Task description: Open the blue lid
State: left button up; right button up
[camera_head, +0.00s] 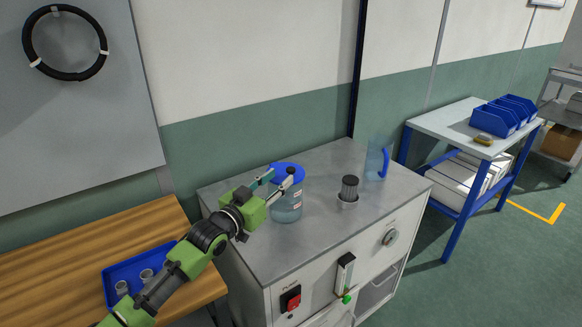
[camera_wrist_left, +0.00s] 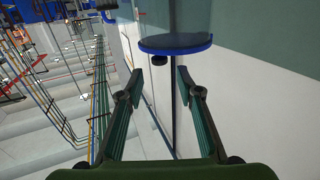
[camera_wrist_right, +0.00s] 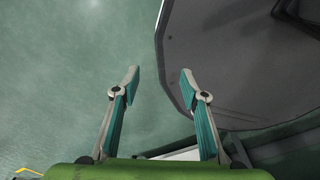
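The blue lid (camera_head: 288,171) sits on top of a clear jar (camera_head: 287,207) with pale blue contents, on the grey machine top. In the left wrist view the lid (camera_wrist_left: 176,46) appears upside down, with a small black knob (camera_wrist_left: 158,60) on it. My left gripper (camera_head: 280,178) is at the lid in the head view. Its fingers (camera_wrist_left: 159,78) are spread, with the knob just beyond and between the tips, apart from them. My right gripper (camera_wrist_right: 160,76) is open and empty, away from the jar; it is not in the head view.
On the machine top (camera_head: 325,235) stand a dark ribbed cylinder (camera_head: 349,187) in a pale holder and a clear pitcher (camera_head: 377,160) with a blue handle. A blue tray (camera_head: 110,280) with small cups lies on the wooden table. A side table (camera_head: 445,124) holds blue bins (camera_head: 498,120).

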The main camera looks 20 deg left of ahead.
aim_at(289, 170)
pick_arm(q)
jog(key=x, duration=0.5)
jog(key=shift+w+d, duration=0.1)
jog(key=shift+w, duration=0.25)
jog(key=shift+w+d, duration=0.2)
jog(key=shift+w, duration=0.45)
pick_arm(e)
jog(key=shift+w+a+r, duration=0.2)
jog(key=shift+w+a, duration=0.05)
jog(key=shift+w, duration=0.3)
jog(key=shift+w+a+r, duration=0.2)
jog(key=shift+w+a, duration=0.05)
jog(key=shift+w, duration=0.3)
jog(key=shift+s, duration=0.15)
pick_arm(q)
grip_shut()
pick_arm(e)
jog(key=shift+s+d, duration=0.15)
jog(key=shift+d, duration=0.1)
